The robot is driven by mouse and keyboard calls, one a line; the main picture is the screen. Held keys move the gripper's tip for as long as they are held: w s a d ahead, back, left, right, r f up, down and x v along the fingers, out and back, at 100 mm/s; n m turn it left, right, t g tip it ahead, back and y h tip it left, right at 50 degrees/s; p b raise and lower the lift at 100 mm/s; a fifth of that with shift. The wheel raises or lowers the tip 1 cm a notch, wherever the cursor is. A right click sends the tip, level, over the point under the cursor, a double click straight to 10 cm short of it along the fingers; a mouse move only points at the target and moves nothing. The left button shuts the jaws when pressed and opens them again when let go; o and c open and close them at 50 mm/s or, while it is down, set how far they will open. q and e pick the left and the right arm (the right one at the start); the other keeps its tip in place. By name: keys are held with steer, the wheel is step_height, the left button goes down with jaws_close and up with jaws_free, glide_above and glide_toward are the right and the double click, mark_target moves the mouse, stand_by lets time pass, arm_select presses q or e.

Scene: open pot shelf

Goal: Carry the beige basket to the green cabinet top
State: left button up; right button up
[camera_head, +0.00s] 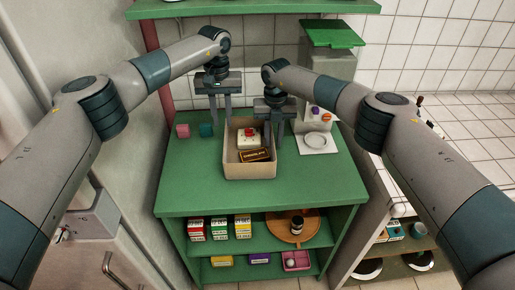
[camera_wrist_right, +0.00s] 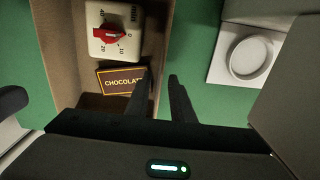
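The beige basket (camera_head: 249,171) stands upright on a green top (camera_head: 200,185). It holds a white timer with a red knob (camera_head: 249,138) and a chocolate box (camera_head: 256,155); both also show in the right wrist view, the timer (camera_wrist_right: 113,34) and the box (camera_wrist_right: 120,80). My left gripper (camera_head: 221,118) is open at the basket's back left side; whether it touches the wall is unclear. My right gripper (camera_head: 273,146) is at the right wall. In the right wrist view its fingers (camera_wrist_right: 161,80) are apart, one over the inside and one outside the basket wall.
A green shelf (camera_head: 250,8) hangs above. The front of the green top is clear.

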steer(key=shift+r, duration=0.15)
step_height(320, 180, up, 12)
stand_by(0.8)
steer(key=shift+f, duration=0.2)
stand_by(0.4)
